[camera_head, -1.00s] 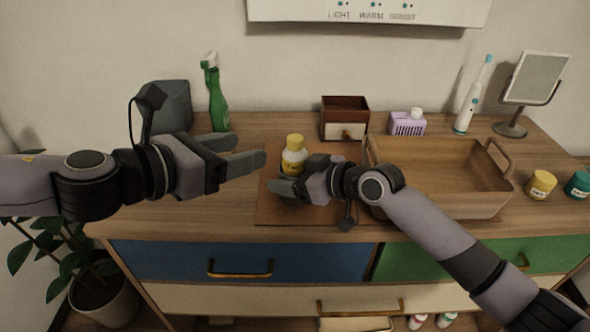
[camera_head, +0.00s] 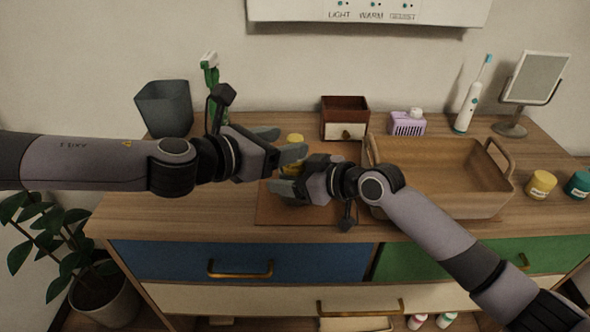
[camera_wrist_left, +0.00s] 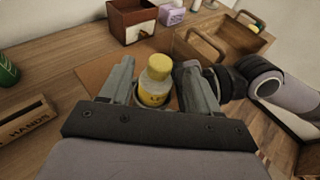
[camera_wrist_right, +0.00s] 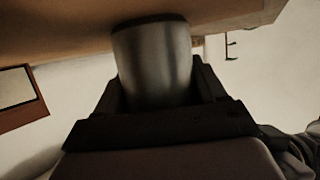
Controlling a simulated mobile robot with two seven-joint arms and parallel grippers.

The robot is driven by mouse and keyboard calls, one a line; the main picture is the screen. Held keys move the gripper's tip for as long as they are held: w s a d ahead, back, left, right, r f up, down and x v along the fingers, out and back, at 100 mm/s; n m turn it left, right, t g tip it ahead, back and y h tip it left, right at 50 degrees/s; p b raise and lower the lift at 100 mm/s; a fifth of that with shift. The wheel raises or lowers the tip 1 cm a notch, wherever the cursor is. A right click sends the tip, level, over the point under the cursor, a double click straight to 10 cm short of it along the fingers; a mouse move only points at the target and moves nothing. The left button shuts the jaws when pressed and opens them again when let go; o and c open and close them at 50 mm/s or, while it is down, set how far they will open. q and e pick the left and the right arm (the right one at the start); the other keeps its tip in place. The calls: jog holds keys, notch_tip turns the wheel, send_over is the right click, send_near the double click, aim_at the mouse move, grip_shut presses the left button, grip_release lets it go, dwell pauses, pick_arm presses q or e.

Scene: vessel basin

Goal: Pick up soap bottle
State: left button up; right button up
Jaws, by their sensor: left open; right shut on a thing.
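In the left wrist view the bottle (camera_wrist_left: 155,84) is upright between the fingers of my left gripper (camera_wrist_left: 158,75), with a gap at the sides. My left gripper (camera_head: 290,143) is open. My right gripper (camera_head: 288,180) is shut on a grey cylinder (camera_wrist_right: 153,60), seen close in the right wrist view. A greyish rim shows around the bottle's base in the left wrist view; whether the bottle stands inside the cylinder is partly hidden.
A brown mat (camera_head: 290,214) lies under the grippers. A wooden tray (camera_head: 440,170) is at right, a small drawer box (camera_head: 345,118) behind. A grey bin (camera_head: 165,108) and green spray bottle (camera_head: 210,75) stand back left. The front left tabletop is clear.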

pick_arm(q)
jog(key=shift+x, duration=1.15)
jog(key=shift+c, duration=0.3)
grip_shut()
jog(key=shift+r, duration=0.1)
notch_tip(320, 180, up, 10)
